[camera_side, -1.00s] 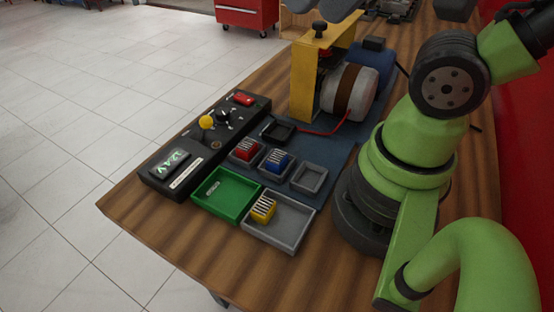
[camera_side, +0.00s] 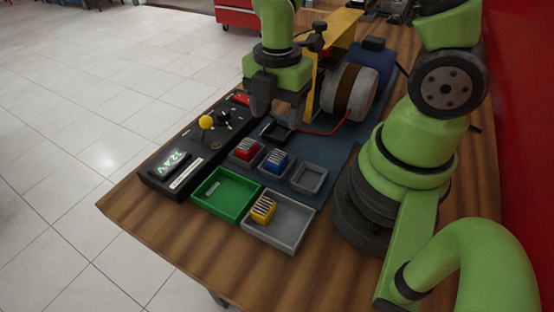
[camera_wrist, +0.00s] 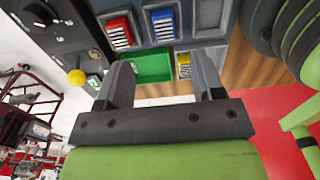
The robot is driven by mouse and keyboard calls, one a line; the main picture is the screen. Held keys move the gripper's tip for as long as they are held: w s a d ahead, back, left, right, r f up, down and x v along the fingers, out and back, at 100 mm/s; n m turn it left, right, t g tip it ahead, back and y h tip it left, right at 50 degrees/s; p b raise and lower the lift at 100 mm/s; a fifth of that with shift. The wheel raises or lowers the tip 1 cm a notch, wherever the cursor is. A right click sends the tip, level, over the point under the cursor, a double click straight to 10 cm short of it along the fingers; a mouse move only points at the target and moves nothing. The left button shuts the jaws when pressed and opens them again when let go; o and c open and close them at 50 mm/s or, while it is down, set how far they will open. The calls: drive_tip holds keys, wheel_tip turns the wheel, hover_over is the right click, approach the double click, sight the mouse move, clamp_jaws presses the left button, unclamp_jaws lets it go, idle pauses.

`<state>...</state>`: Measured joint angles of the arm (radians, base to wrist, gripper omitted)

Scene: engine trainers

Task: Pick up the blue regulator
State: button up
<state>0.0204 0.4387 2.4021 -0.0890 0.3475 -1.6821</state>
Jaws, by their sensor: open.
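The blue regulator (camera_side: 277,159) sits in a small grey tray near the middle of the bench, with pale fins on its face. It also shows near the top of the wrist view (camera_wrist: 163,22). The red regulator (camera_side: 246,149) is in the small tray to its left. The yellow regulator (camera_side: 263,208) is in the larger grey tray in front. My gripper (camera_side: 279,118) is open and empty, pointing down above and behind the red and blue regulators, in front of the yellow frame. In the wrist view its two fingers (camera_wrist: 165,85) stand apart with nothing between them.
A green tray (camera_side: 236,201) lies front left and an empty small grey tray (camera_side: 322,178) right of the blue regulator. A black control panel (camera_side: 165,185) with a yellow-knobbed lever (camera_side: 206,122) is at left. A red cable (camera_side: 325,133) runs to the alternator (camera_side: 350,88).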

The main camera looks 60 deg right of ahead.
sight(277, 156)
wheel_tip(277, 156, down, 4)
drive_tip(key=shift+s+r, duration=0.1)
drive_tip(key=f, duration=0.2)
drive_tip(key=a+f, duration=0.1)
drive_tip(key=f, duration=0.1)
drive_tip(key=shift+s+f, duration=0.1)
drive_tip(key=shift+s, duration=0.1)
drive_tip(key=shift+f, duration=0.6)
drive_tip(key=c, duration=1)
